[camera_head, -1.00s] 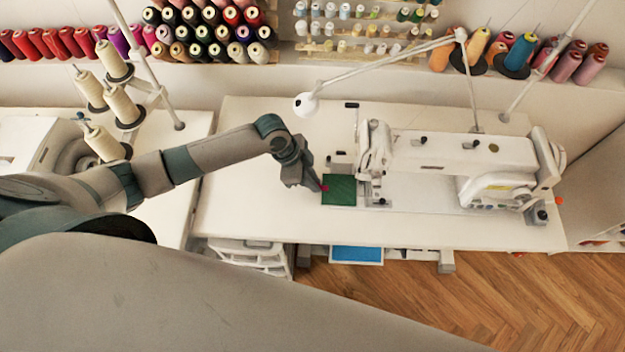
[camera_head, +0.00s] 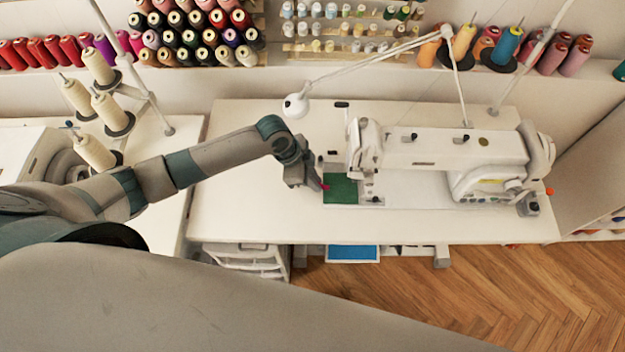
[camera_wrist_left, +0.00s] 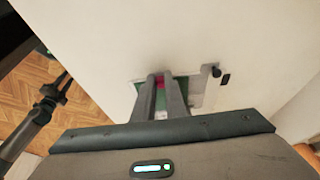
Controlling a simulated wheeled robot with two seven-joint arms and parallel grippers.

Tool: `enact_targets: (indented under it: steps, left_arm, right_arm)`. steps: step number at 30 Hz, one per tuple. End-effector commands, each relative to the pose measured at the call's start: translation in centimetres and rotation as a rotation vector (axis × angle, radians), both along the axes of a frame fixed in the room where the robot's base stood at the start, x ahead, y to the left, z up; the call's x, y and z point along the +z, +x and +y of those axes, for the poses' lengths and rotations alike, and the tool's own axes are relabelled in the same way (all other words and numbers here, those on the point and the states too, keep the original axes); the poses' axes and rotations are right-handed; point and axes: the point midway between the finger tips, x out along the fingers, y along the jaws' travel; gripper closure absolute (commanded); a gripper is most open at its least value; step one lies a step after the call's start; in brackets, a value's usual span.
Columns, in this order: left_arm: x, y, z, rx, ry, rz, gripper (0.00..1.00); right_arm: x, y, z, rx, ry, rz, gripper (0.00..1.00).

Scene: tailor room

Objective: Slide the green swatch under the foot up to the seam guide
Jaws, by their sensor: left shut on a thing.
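The green swatch (camera_head: 341,188) lies flat on the white sewing table, at the left side of the sewing machine (camera_head: 450,148). Its right edge is close beside the presser foot area (camera_head: 368,188); I cannot tell how far it goes under the foot. In the left wrist view the pink piece (camera_wrist_left: 158,82) shows between the fingertips, which hide much of the swatch (camera_wrist_left: 138,87). I cannot single out the seam guide.
A white lamp (camera_head: 296,104) hangs over the table behind my left gripper. Cream thread cones (camera_head: 93,152) stand at the left. The white tabletop (camera_head: 255,205) is clear left of the swatch and along the front.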

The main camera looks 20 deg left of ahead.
Motion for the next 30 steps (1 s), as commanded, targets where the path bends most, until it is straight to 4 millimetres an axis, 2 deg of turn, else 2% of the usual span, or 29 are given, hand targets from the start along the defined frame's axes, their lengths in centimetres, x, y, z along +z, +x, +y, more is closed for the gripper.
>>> enact_targets:
  steps: [5,6,8,9,22,30]
  left_arm:
    - [0.0,0.0,0.0,0.0,0.0,0.0,1.0]
    - [0.0,0.0,0.0,0.0,0.0,0.0,0.84]
    - [0.0,0.0,0.0,0.0,0.0,0.0,0.7]
    - [0.0,0.0,0.0,0.0,0.0,0.0,0.67]
    - [0.4,0.0,0.2,0.0,-0.001,-0.001,0.67]
    - [2.9,-0.2,1.3,-0.001,0.0,-0.004,0.67]
  right_arm:
    - [0.0,0.0,0.1,0.0,0.001,0.0,0.69]
    - [0.0,0.0,0.1,0.0,0.001,0.0,0.69]
    - [0.0,0.0,0.1,0.0,0.001,0.0,0.69]
    - [0.0,0.0,0.1,-0.001,0.001,0.0,0.69]
    - [-0.2,0.0,0.1,0.0,0.001,0.0,0.69]
    - [-1.0,0.0,0.1,-0.001,0.001,0.0,0.69]
